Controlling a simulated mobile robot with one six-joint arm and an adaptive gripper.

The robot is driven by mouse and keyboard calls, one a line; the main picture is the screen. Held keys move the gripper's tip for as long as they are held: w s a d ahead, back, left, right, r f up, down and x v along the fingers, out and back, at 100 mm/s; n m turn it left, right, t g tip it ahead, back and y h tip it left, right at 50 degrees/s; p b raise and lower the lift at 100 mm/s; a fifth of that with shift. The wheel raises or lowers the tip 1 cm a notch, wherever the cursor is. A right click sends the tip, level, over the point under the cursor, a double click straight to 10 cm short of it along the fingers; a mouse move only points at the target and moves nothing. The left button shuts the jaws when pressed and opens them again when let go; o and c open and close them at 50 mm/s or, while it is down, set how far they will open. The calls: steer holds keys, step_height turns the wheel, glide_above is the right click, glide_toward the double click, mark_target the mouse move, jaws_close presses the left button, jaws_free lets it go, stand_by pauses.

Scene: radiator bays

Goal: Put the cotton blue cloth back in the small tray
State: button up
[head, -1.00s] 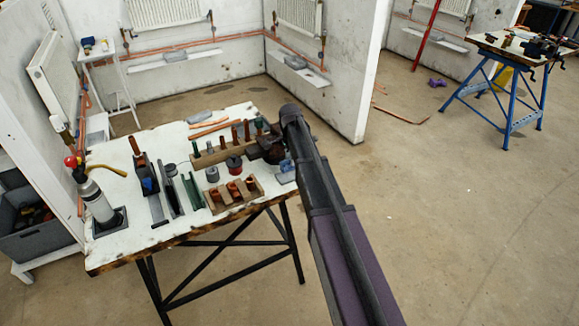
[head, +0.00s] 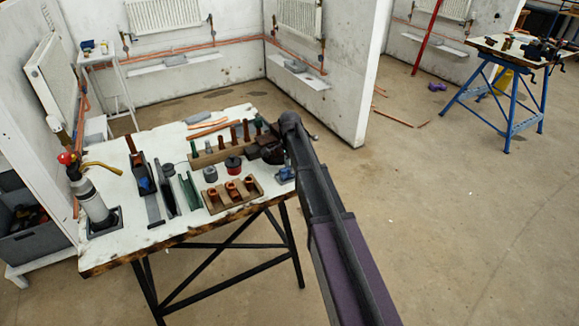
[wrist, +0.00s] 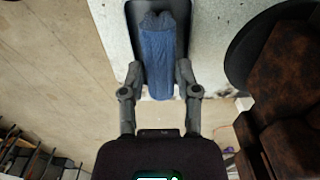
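The blue cloth (wrist: 158,62) is a rolled bundle in the wrist view. It lies lengthwise between the two fingers of my gripper (wrist: 160,72), which appear to touch it on both sides. The small tray (wrist: 131,22) is dark, shows behind and around the cloth's far end, and rests on the white bench. The cloth's near end reaches past the tray's near part; whether its underside touches the tray is hidden. In the head view the cloth (head: 285,173) is a small blue patch at the bench's right edge, partly hidden by my arm.
Left of the tray on the bench (head: 130,212) stand a wooden block with copper fittings (head: 233,194), round tins and a gas torch (head: 92,200). In the wrist view a dark round thing and a brown rusty object (wrist: 290,75) are close on the right. Floor right of the bench is clear.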

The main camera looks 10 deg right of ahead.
steer(key=shift+o, duration=1.3)
steer(key=shift+r, duration=0.25)
step_height(320, 180, up, 12)
steer(key=p, duration=1.2)
steer(key=shift+f, duration=0.1)
steer(key=s+n, duration=1.4)
steer(key=s, duration=1.5)
steer(key=shift+a, duration=0.15)
